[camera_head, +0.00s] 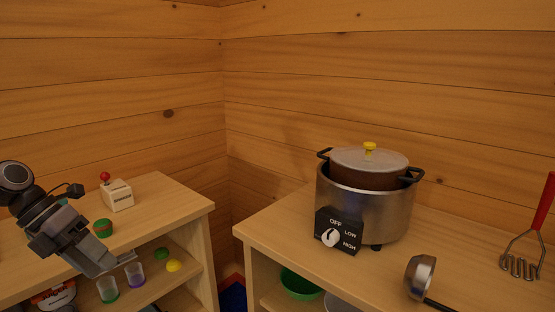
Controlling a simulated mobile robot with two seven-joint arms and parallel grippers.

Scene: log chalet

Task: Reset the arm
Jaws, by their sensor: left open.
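My left arm comes in from the left edge, and its left gripper (108,264) points down and to the right in front of the left wooden shelf unit (165,196). Its jaws are open and I see nothing held between them. The gripper covers part of the unit's front edge and shelf. My right gripper is not in view.
A white box with a red knob (118,195) and a green round item (103,228) stand near my left gripper. Cups and a yellow ball (173,265) sit below. The right counter (285,235) holds a lidded cooker (365,205), ladle (420,275) and red-handled masher (540,215).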

